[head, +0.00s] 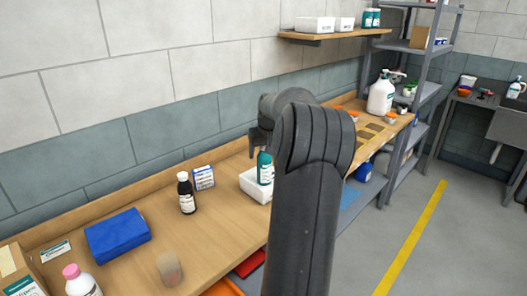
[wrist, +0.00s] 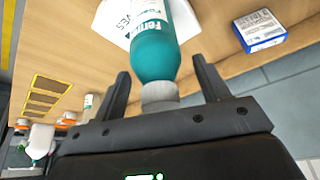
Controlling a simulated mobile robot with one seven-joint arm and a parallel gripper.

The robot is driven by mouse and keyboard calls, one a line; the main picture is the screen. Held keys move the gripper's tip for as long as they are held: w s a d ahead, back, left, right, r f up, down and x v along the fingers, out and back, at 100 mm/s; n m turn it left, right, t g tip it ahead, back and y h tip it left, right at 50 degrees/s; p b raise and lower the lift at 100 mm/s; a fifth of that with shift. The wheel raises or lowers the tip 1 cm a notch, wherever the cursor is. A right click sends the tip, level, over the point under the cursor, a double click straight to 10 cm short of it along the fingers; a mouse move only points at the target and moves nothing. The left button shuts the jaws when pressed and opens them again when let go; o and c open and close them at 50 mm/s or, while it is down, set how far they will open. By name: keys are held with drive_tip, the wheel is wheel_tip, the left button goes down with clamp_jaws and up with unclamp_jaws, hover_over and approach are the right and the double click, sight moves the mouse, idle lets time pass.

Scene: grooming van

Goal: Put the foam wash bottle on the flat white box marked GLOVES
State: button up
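The foam wash bottle, as I take it, is the teal bottle (head: 264,166) with a pale label. It is upright and appears to stand on the flat white box (head: 252,190). In the wrist view the bottle (wrist: 156,55) points its grey-white cap at my gripper, and the box (wrist: 113,22) shows behind it with the letters "VES". My gripper (head: 255,145) is at the bottle's top. In the wrist view its two fingers stand apart on either side of the cap, with a visible gap on both sides. My arm hides part of the box's right side.
A dark bottle (head: 186,193) and a small blue-and-white carton (head: 204,178) stand left of the box. A blue folded cloth or pack (head: 118,235), a pink-capped bottle (head: 80,281) and a tan cup-like thing (head: 169,268) are nearer. A shelf (head: 335,34) hangs above the bench.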

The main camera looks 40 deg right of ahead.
drive_tip(key=shift+r, duration=0.15)
drive_tip(key=v, duration=1.2)
drive_tip(key=s+a+r+n, duration=0.2)
drive_tip(key=a+n, duration=0.1)
drive_tip(key=a, duration=2.4)
drive_tip(key=s+a+f+n+y, duration=0.1)
drive_tip(key=s+a+f, duration=0.3)
drive_tip(key=s+a, duration=0.5)
drive_tip(key=s+a+f+n+t+y, duration=0.1)
drive_tip(key=s+a+f, duration=0.4)
drive_tip(key=s+a, duration=0.4)
drive_tip(key=shift+s+f+t, duration=0.2)
drive_tip(key=shift+s+t, duration=0.1)
drive_tip(key=shift+s, duration=0.2)
